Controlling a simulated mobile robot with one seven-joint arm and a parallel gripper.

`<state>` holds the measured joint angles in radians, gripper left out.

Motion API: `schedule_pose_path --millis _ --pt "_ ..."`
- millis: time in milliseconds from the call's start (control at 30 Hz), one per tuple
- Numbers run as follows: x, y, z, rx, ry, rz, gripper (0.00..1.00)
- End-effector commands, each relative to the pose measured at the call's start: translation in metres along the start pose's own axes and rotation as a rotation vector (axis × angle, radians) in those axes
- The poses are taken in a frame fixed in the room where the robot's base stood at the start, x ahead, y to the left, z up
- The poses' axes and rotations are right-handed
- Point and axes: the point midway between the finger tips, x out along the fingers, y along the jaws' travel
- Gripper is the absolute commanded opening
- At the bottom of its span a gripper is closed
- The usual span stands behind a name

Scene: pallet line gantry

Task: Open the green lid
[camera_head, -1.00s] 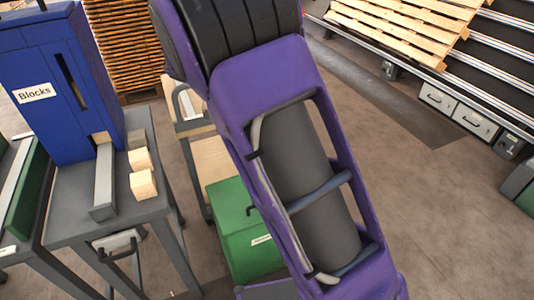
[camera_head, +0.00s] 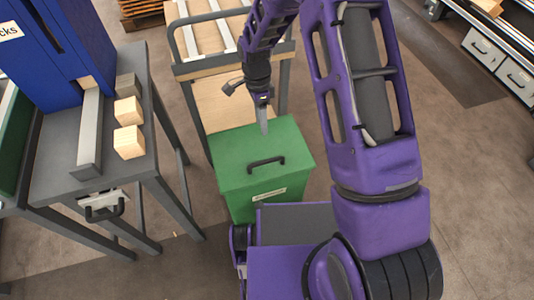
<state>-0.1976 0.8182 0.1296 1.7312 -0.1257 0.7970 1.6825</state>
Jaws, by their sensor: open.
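The green lid (camera_head: 238,145) lies shut on top of a green box (camera_head: 270,197) that stands on the floor, just beyond my purple base. A dark bar handle (camera_head: 266,162) is fixed on the lid near its front edge. A pale label sits on the box's front face. My gripper (camera_head: 264,128) points down above the back part of the lid, behind the handle and apart from it. It is empty. Its fingers are small and seen nearly edge-on.
A grey table (camera_head: 118,120) with wooden blocks (camera_head: 129,142) and a blue block dispenser (camera_head: 62,45) stands to the left. A wooden-shelved cart (camera_head: 222,95) is right behind the box. The floor to the right is clear up to the conveyor drawers.

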Motion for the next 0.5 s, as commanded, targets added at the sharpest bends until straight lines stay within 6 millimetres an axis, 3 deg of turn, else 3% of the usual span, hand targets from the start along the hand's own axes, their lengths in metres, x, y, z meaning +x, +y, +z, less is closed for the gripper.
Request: schedule_pose_path --millis 500 --pt "0.114 0.001 -0.001 -0.001 0.001 0.005 0.49"
